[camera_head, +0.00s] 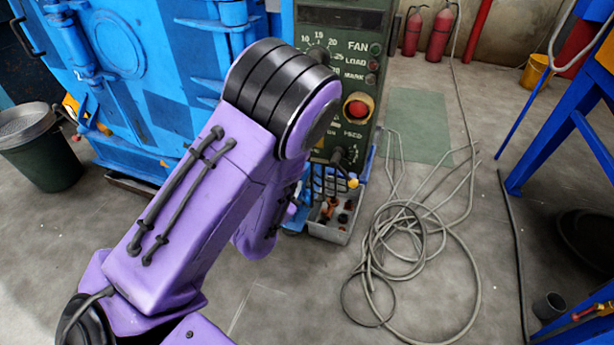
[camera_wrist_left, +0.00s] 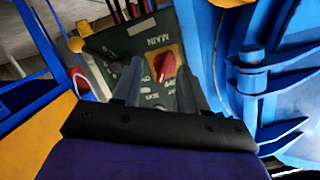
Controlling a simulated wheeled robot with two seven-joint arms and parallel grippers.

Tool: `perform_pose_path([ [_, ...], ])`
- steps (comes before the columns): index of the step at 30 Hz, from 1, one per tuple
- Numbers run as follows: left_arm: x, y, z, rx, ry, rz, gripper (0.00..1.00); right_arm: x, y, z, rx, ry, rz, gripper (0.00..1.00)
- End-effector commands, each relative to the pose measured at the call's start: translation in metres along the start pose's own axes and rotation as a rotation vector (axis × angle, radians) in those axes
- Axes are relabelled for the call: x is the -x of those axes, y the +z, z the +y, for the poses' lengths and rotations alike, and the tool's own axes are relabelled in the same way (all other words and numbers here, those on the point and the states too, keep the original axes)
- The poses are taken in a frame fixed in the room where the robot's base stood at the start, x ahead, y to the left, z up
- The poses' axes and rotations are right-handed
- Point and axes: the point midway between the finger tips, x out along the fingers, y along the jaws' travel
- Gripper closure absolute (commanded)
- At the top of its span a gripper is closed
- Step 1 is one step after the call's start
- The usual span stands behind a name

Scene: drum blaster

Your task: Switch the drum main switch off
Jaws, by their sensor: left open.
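The main switch (camera_wrist_left: 165,68) is a red knob on a dark green control panel (camera_wrist_left: 128,43), seen upside down in the left wrist view beside the word MAIN. My left gripper (camera_wrist_left: 158,84) is open, with one grey finger on each side of the knob in the picture. I cannot tell whether the fingers touch it. The switch's exact setting is unclear. In the head view, the panel (camera_head: 345,18) stands upright behind my purple left arm, with a round red button (camera_head: 358,107). My arm hides the main switch and left gripper there. My right gripper is not in view.
A blue machine (camera_head: 150,60) stands close to the panel's left. An open toolbox (camera_head: 325,230) sits at its foot. Loose grey cable (camera_head: 400,225) lies coiled on the floor at right. A blue frame (camera_head: 560,135) stands further right.

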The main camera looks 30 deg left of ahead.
Motion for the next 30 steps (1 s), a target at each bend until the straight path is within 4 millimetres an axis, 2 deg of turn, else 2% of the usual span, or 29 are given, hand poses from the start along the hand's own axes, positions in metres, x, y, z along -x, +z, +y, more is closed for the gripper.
perform_pose_path([
  [1, -0.012, 0.003, 0.004, -0.046, -0.025, 0.076, 0.57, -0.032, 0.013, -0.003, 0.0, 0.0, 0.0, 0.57],
  [4, -0.018, -0.019, -0.005, -0.115, -0.06, 0.171, 0.57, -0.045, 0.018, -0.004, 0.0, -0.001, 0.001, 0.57],
  [8, -0.023, -0.035, -0.012, -0.148, -0.081, 0.215, 0.57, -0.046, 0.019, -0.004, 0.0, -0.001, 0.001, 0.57],
  [11, -0.036, -0.04, -0.014, -0.148, -0.082, 0.217, 0.57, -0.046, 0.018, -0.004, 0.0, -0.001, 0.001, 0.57],
  [18, -0.089, -0.05, -0.016, -0.146, -0.08, 0.215, 0.57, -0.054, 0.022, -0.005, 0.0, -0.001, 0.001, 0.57],
  [21, -0.106, -0.054, -0.017, -0.146, -0.08, 0.214, 0.57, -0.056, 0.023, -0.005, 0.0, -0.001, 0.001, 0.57],
  [25, -0.118, -0.057, -0.018, -0.148, -0.078, 0.212, 0.57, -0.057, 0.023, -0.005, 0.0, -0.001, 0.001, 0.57],
  [30, -0.121, -0.058, -0.018, -0.148, -0.078, 0.211, 0.57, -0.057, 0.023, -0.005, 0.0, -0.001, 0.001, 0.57],
])
